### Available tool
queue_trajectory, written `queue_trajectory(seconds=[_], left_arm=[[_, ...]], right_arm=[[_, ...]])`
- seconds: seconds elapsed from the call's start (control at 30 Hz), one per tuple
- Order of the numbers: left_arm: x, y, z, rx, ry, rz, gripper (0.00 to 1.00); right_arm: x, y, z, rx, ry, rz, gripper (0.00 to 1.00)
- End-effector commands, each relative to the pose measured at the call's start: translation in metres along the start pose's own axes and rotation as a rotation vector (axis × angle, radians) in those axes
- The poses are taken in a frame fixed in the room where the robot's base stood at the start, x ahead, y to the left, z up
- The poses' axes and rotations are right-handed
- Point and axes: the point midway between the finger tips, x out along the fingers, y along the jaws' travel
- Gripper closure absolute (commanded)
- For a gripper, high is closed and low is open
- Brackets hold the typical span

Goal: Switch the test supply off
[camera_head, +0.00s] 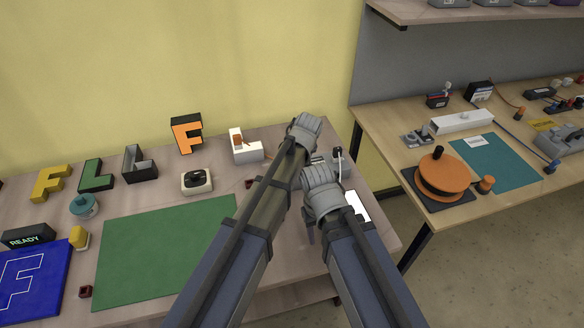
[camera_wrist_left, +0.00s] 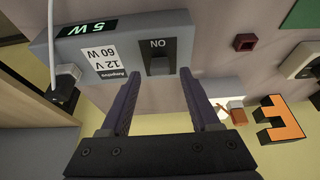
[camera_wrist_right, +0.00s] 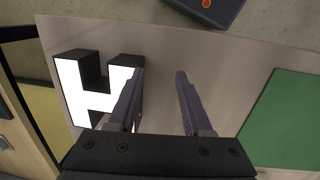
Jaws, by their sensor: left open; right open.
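The test supply (camera_wrist_left: 110,50) is a grey box that fills the upper part of the left wrist view. It carries an upside-down label reading 12 V 60 W, a green 5 W readout (camera_wrist_left: 72,30) and a dark switch (camera_wrist_left: 160,64) beside the word ON. In the head view my arms mostly hide it. My left gripper (camera_wrist_left: 158,78) is open, its fingers pointing at the supply with the switch between them in the picture; I cannot tell if they touch. My right gripper (camera_wrist_right: 160,76) is open and empty above the table, beside a brightly lit white letter H (camera_wrist_right: 98,82).
A green mat (camera_head: 165,250) lies mid-table, with block letters (camera_head: 187,134) along the back. A blue F panel (camera_head: 30,285) and a READY sign (camera_head: 28,236) are at left. A second bench (camera_head: 400,165) holds an orange reel (camera_head: 440,172). A white cable plugs into the supply.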

Motion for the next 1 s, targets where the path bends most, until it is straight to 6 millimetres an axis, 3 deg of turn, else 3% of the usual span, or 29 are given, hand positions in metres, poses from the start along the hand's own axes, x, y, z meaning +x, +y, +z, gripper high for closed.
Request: queue_trajectory(seconds=[0.03,0.13,0.5,1.0], left_arm=[[0.013,0.004,0.004,0.001,0.0,0.0,0.38],[0.02,0.007,0.007,0.001,0.0,0.0,0.38],[0.022,0.01,0.008,0.0,0.0,0.0,0.38],[0.022,0.01,0.009,0.0,0.0,0.0,0.93]], right_arm=[[0.013,-0.001,-0.001,0.0,0.0,0.0,0.5],[0.021,-0.002,-0.001,0.0,0.0,0.0,0.5],[0.023,-0.002,-0.001,0.0,0.0,0.0,0.5],[0.023,-0.002,-0.001,0.0,0.0,0.0,0.5]])
